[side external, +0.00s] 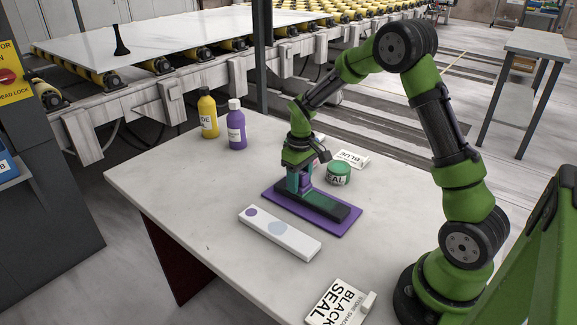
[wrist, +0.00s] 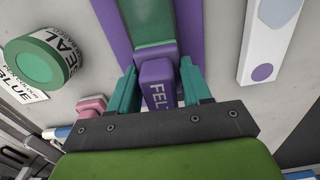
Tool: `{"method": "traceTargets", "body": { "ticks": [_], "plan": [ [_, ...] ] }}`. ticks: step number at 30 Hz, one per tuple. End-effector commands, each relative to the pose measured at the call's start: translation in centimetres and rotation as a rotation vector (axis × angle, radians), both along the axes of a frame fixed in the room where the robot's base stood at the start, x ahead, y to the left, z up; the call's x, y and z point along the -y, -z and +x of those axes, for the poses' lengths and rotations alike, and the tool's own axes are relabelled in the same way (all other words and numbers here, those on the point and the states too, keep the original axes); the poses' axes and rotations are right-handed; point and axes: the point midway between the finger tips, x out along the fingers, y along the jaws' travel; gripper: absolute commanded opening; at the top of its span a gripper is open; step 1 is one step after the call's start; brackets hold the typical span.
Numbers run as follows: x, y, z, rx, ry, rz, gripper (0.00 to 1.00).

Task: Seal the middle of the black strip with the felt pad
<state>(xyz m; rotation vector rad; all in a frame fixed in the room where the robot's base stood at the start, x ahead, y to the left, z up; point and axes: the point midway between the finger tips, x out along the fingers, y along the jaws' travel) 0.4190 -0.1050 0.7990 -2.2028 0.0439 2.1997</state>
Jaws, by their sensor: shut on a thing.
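The black strip (side external: 333,208) lies on a purple mat (side external: 352,226); it also shows in the wrist view (wrist: 148,14). Part of its top beside the pad looks green (wrist: 153,32). My gripper (side external: 301,189) stands over the strip's back-left half, pointing down. Its teal fingers are shut on the purple felt pad (wrist: 158,78), whose lettering partly shows as "FEL". The pad's lower face is hidden, and it is at or just above the strip; I cannot tell whether they touch. The far end of the strip is partly hidden behind the gripper.
A white bar (side external: 295,241) with coloured circles lies in front. Yellow (side external: 208,115) and purple (side external: 236,130) bottles stand at back left. A BLACK SEAL sign (side external: 335,303) is at front right.

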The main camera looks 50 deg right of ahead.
Motion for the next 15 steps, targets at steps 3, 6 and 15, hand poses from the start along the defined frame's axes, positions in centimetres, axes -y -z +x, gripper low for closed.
{"method": "traceTargets", "body": {
  "ticks": [3, 6, 15],
  "plan": [
    [0.0, -0.1, 0.5, 0.000, 0.000, 0.000, 0.24],
    [0.0, 0.1, 0.5, -0.001, 0.001, 0.000, 0.24],
    [0.0, 0.1, -1.3, -0.003, 0.003, 0.001, 0.24]
  ]
}}
